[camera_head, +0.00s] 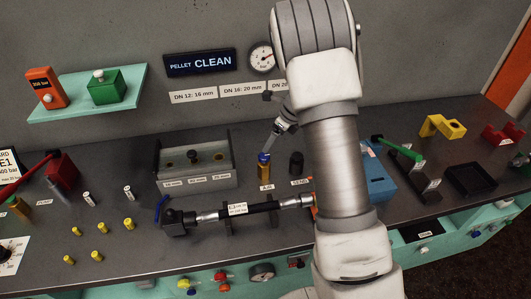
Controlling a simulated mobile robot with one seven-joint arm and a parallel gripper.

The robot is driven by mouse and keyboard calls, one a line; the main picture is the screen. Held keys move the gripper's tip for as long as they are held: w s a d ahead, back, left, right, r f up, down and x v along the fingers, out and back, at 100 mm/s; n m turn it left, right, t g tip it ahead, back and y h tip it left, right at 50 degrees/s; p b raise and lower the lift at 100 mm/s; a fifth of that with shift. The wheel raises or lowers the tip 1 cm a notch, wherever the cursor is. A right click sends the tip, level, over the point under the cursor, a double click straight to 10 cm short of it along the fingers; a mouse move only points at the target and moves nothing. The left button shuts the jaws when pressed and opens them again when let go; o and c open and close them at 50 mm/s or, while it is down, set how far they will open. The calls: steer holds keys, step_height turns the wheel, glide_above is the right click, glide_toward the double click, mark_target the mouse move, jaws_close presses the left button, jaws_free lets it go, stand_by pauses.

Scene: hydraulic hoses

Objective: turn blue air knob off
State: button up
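The blue air knob (264,157) sits on top of a short brass post, with a small label reading AIR in front of it. My gripper (270,144) reaches down from the upper right, its fingertips just above the knob or at it. Whether they touch it, I cannot tell. The fingers look small and overlap from this angle, so their opening does not show. The knob's turned position is too small to read.
A dark post (296,163) stands close to the right of the knob. A grey metal box (195,184) is on the left. A hose assembly (238,210) lies in front on supports. A pressure gauge (262,57) hangs on the wall. My arm hides the bench right of centre.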

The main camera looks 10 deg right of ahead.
mark_target(264, 155)
steer(key=x, duration=0.8)
steer(key=shift+f, duration=0.2)
jaws_close()
